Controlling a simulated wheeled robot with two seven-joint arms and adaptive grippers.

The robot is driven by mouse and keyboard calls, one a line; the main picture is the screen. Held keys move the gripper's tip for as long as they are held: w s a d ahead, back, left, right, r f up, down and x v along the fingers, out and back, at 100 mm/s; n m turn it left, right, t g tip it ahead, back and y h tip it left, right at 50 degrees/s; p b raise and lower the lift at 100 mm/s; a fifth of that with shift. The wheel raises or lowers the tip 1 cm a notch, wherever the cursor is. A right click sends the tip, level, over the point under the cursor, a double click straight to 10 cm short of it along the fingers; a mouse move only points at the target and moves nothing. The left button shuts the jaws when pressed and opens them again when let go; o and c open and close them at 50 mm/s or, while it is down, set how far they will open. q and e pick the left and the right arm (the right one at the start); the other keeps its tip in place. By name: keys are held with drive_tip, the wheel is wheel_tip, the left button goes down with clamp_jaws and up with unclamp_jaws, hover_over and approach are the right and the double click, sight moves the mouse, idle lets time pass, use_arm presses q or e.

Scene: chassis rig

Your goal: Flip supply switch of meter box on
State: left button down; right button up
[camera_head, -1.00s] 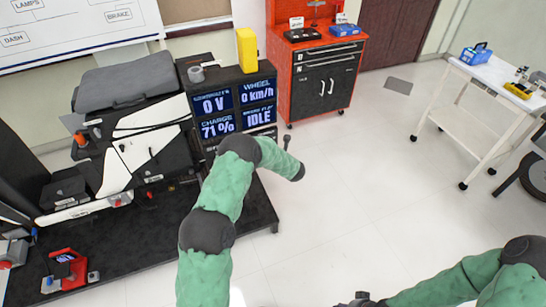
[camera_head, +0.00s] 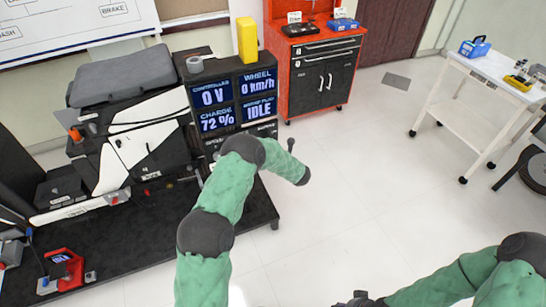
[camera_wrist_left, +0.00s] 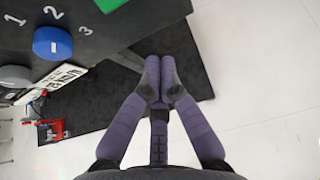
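A black panel (camera_head: 229,132) carries lit readouts of 0 V, 0 km/h, 72 % and IDLE. A red device with a small dark screen (camera_head: 62,268) sits on the low black platform at lower left. I cannot tell which of these is the meter box, and no supply switch can be made out. My left arm reaches up in front of the panel's lower part; its gripper is not clear in the head view. In the left wrist view my left gripper (camera_wrist_left: 160,72) has its fingers together with nothing between them, over floor and mat.
The black platform (camera_head: 150,240) spans the lower left. A black, numbered surface with a blue disc (camera_wrist_left: 52,43) shows in the wrist view. A red tool cabinet (camera_head: 330,95) stands behind, and a white cart (camera_head: 470,110) at right. Open floor lies between.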

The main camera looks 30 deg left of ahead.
use_arm(q)
drive_tip(key=s+d+r+p, duration=0.2)
drive_tip(key=s+d+r, duration=0.1)
drive_tip(key=r, duration=0.3)
drive_tip(key=shift+s+d+r, duration=0.25)
drive_tip(key=shift+s+d, duration=0.15)
drive_tip(key=shift+d, duration=0.4)
